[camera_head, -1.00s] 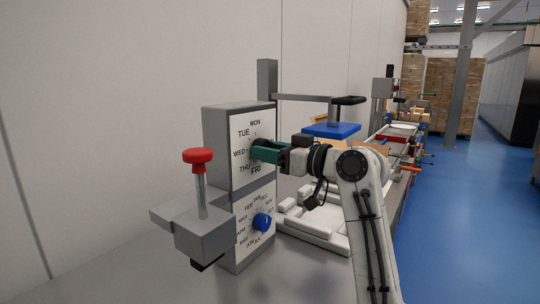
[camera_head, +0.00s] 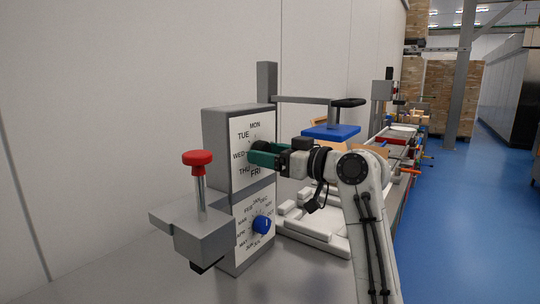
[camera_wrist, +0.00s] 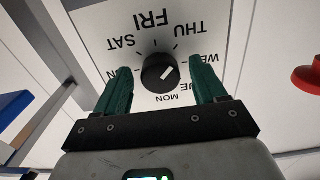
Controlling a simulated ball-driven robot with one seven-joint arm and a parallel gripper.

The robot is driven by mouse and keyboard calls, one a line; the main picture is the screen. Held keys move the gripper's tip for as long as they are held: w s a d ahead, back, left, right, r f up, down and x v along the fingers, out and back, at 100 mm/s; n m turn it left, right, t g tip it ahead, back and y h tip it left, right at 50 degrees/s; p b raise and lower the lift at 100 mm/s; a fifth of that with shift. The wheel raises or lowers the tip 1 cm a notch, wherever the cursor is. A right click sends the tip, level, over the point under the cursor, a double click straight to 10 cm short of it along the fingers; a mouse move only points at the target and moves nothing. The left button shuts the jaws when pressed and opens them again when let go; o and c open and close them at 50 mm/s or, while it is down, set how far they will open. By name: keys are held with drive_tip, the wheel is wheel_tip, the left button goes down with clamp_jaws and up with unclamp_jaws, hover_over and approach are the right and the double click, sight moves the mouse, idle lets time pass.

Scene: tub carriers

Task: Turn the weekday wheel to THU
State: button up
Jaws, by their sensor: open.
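The weekday wheel is a black knob with a white pointer mark; it shows in the wrist view (camera_wrist: 160,73). Its white face plate (camera_head: 240,130) carries the day names around it. In the wrist view the mark slants to the upper right, on the THU and WED side; I cannot tell exactly which label it meets. My gripper (camera_head: 257,150) has green fingers and is in front of the wheel. In the wrist view the fingers stand open on both sides of the knob, with gaps visible between them and it. In the head view my gripper hides much of the wheel.
Below is a month dial with a blue knob (camera_head: 263,224). A red-topped post (camera_head: 197,158) stands on a grey block at the left. A blue plate on a stand (camera_head: 331,132) and white pieces on the bench (camera_head: 312,226) are to the right. Blue floor is open at far right.

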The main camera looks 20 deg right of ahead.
drive_tip(key=v, duration=1)
drive_tip(key=shift+s+d, duration=0.2)
drive_tip(key=shift+s, duration=0.05)
drive_tip(key=shift+f, duration=0.1)
